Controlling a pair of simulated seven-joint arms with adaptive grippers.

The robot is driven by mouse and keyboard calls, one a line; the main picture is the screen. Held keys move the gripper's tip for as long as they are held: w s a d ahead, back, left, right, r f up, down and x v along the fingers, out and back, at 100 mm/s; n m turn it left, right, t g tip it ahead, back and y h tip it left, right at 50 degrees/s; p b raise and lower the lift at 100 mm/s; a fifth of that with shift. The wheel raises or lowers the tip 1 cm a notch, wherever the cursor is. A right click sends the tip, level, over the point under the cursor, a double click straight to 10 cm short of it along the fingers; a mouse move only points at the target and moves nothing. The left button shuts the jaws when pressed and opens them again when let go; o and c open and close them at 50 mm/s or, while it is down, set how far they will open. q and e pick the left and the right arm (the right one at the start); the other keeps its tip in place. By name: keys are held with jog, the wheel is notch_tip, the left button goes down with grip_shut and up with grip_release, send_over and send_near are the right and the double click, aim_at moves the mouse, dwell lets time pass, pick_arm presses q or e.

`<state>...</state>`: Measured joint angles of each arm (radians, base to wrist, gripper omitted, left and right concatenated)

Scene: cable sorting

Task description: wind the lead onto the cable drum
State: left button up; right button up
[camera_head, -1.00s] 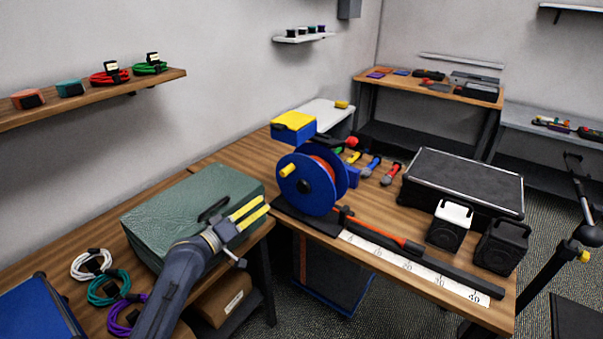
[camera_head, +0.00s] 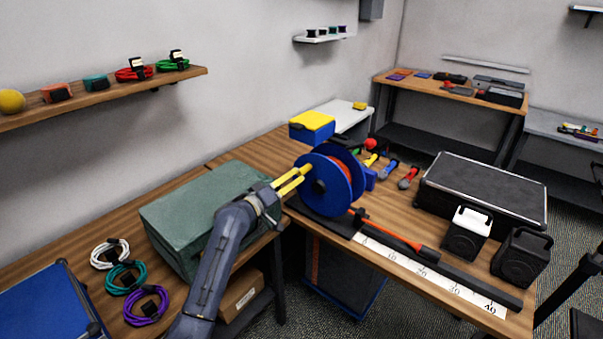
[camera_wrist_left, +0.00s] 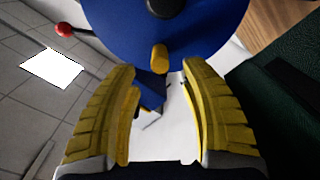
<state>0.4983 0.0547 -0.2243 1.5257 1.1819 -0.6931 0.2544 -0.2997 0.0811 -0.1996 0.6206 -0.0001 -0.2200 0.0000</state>
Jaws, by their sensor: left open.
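The blue cable drum (camera_head: 338,198) stands upright on the near-left part of the right-hand table. Orange lead shows between its flanges, and an orange length of lead (camera_head: 392,236) lies along the white ruler strip (camera_head: 430,278). My left gripper (camera_head: 307,172) is at the drum's left face with its yellow fingers pointing at it. In the left wrist view the fingers are apart, and the drum's yellow crank knob (camera_wrist_left: 159,57) shows beyond them, in line with the gap. The knob is not gripped. I cannot see my right gripper.
A yellow-topped blue box (camera_head: 312,125) stands behind the drum. Several tools (camera_head: 408,178), a black case (camera_head: 485,190) and two black boxes (camera_head: 467,235) occupy the right-hand table. Coiled cables (camera_head: 125,278) lie at left.

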aim_at(301, 173)
pick_arm(q)
jog(key=shift+x, duration=2.8)
grip_shut()
